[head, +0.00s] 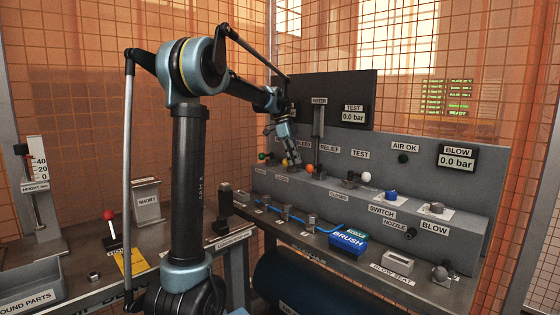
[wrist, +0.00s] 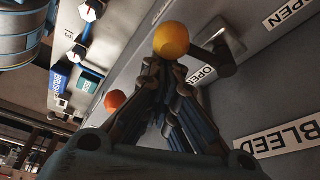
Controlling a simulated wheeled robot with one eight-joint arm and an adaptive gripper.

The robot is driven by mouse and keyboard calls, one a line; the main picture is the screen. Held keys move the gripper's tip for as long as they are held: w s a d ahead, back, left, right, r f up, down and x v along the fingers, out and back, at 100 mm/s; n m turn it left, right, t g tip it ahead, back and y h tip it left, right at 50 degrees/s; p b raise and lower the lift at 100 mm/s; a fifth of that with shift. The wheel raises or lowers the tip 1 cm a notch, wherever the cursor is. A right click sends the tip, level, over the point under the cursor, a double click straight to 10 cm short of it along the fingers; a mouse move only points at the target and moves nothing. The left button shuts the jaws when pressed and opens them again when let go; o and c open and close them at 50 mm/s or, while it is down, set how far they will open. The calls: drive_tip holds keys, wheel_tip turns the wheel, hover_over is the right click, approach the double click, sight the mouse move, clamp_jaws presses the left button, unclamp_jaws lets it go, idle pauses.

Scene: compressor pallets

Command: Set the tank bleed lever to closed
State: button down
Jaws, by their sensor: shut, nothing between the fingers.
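The bleed lever shows in the wrist view as a yellow ball knob (wrist: 171,39) on a short arm from a dark pivot block (wrist: 222,55). In the head view my gripper (head: 294,162) is down at the grey console and covers part of the lever row. The lever's exact setting is unclear.
An orange knob (head: 309,169) is close to the right of my gripper, and a white knob (head: 366,177) is farther right. Another OPEN label (wrist: 290,10) is on the panel. A blue BRUSH box (head: 347,242) sits on the lower shelf. A dark gauge panel (head: 340,100) stands behind.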

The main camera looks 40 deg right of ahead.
drive_tip(key=shift+w+a, duration=0.5)
drive_tip(key=shift+w, duration=0.15)
idle(0.3)
drive_tip(key=s, duration=0.2)
drive_tip(key=s+d+f, duration=0.1)
drive_tip(key=s, duration=0.1)
drive_tip(key=shift+d, duration=0.1)
drive_tip(key=d+v, duration=0.1)
drive_tip(key=v, duration=0.9)
drive_tip(key=shift+a, duration=0.25)
drive_tip(key=shift+w+r, duration=0.1)
drive_tip(key=shift+w, duration=0.05)
